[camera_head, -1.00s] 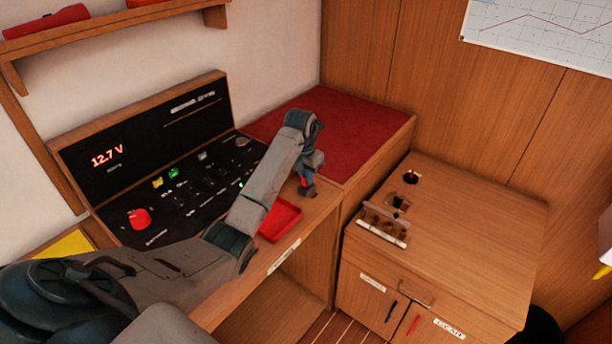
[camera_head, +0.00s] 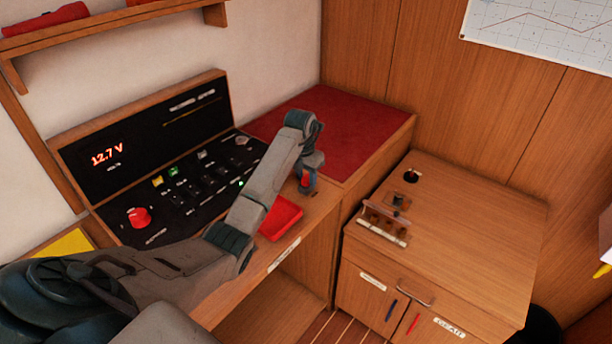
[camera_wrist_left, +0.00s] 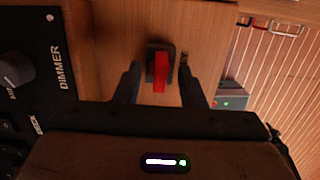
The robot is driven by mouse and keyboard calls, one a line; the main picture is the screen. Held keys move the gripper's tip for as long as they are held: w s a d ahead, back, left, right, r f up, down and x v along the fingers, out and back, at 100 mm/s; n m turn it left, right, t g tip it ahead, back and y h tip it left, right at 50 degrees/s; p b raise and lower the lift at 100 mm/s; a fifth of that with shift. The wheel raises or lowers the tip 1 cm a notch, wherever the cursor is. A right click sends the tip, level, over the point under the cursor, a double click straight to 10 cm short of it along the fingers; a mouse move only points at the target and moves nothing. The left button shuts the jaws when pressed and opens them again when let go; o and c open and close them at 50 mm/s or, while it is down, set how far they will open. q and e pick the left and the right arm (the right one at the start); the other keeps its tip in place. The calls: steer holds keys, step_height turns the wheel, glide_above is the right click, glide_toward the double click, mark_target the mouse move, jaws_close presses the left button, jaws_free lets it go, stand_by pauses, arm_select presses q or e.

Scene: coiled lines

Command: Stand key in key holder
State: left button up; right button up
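A red key (camera_wrist_left: 160,72) shows in the left wrist view, on a small dark block that looks like the key holder (camera_wrist_left: 151,50), on the wooden ledge. The key looks to stand in the block, but how deep I cannot tell. My left gripper (camera_wrist_left: 158,78) is open, with one dark finger on each side of the key and visible gaps between. In the head view my left gripper (camera_head: 310,184) is at the ledge by the red cushion, with the red key (camera_head: 306,180) at its tips. My right gripper is out of view.
A red tray (camera_head: 281,218) lies on the ledge close to my left arm. The black switch panel (camera_head: 200,185) is behind the arm. A wooden cabinet (camera_head: 470,220) with a small rack (camera_head: 384,222) stands to the right, its top mostly clear.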

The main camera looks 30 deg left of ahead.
arm_select(q)
steer(key=r+b, duration=0.1)
steer(key=r, duration=0.3)
steer(key=shift+s+r+b, duration=0.2)
steer(key=shift+b, duration=0.2)
steer(key=r, duration=0.4)
steer(key=shift+s+a+r+p, duration=0.1)
steer(key=shift+s+r+p, duration=0.05)
steer(key=shift+s+p, duration=0.15)
steer(key=shift+s+r+p, duration=0.15)
steer(key=shift+r+p, duration=0.95)
steer(key=shift+p, duration=0.35)
steer(key=shift+f, duration=0.1)
